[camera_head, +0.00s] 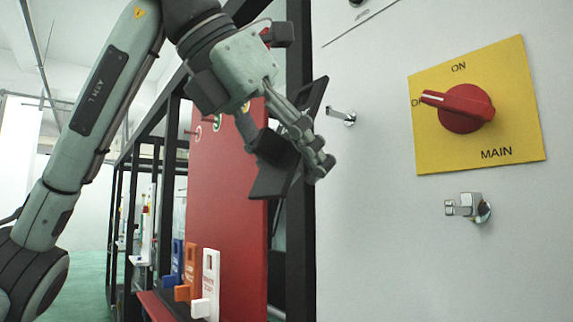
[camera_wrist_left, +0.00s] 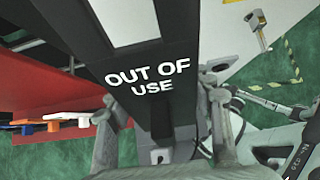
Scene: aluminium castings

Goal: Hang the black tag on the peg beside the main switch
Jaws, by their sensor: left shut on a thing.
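The black tag (camera_head: 272,182) is a flat dark plate, held tilted in my left gripper (camera_head: 297,150). The gripper's fingers are shut on it. In the left wrist view the tag (camera_wrist_left: 158,104) reads "OUT OF USE" in white, and it has a wide opening at its far end. The main switch (camera_head: 466,108) is a red knob on a yellow plate. A small metal peg (camera_head: 338,115) sticks out of the pale panel, left of the switch plate. The tag is left of the peg and apart from it. A peg (camera_wrist_left: 258,28) also shows at the wrist view's upper right.
A metal fitting (camera_head: 467,207) sticks out below the switch plate. A red board (camera_head: 228,180) stands at the left, with blue (camera_head: 177,255), orange (camera_head: 190,272) and white (camera_head: 210,278) tags low on it. A black frame post (camera_head: 300,255) edges the pale panel.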

